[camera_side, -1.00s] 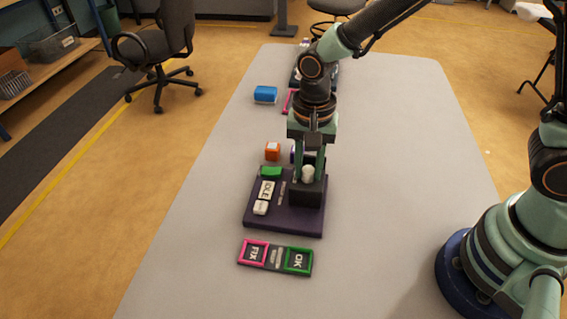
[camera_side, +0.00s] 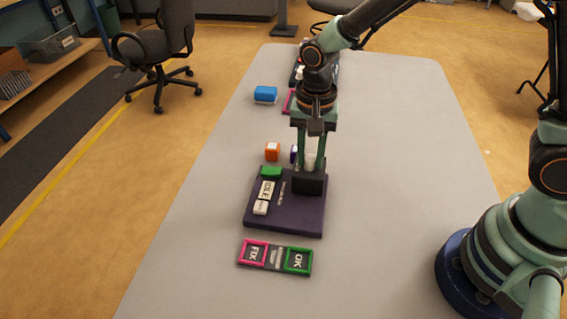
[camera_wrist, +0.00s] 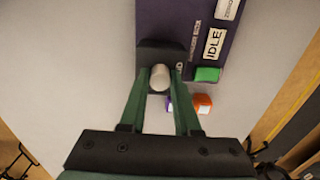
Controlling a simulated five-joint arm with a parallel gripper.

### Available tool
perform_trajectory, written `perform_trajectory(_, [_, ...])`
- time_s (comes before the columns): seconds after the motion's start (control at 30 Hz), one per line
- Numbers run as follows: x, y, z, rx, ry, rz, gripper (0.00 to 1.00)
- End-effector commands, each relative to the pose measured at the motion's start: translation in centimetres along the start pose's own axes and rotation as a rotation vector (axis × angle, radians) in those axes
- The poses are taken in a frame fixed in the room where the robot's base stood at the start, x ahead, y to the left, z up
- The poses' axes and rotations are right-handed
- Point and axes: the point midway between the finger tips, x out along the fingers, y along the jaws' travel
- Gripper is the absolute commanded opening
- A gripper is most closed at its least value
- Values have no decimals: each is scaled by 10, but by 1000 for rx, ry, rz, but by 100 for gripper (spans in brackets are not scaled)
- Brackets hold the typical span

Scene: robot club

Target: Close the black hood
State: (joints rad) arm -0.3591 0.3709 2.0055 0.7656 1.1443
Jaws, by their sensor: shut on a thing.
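The black hood (camera_side: 311,186) sits on the far right part of the purple board (camera_side: 285,222). It also shows in the wrist view (camera_wrist: 152,53), at the board's edge. A pale round knob (camera_wrist: 160,78) stands on the hood. My gripper (camera_side: 309,167) points down with its two green fingers on either side of the knob, shut on it. In the wrist view my gripper (camera_wrist: 160,74) has a finger on each side of the knob. What lies under the hood is hidden.
The board carries an IDLE plate (camera_side: 266,189), a white block (camera_side: 260,208) and a green block (camera_side: 271,172). An orange cube (camera_side: 272,152) and a small purple item (camera_side: 293,153) stand behind it. A FIX/OK tray (camera_side: 274,267) lies in front.

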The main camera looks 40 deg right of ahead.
Motion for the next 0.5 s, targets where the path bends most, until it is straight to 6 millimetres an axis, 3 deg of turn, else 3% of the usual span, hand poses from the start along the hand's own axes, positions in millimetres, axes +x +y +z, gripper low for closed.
perform_trajectory(0.5, [-10,-1,0,0,1,-3,41])
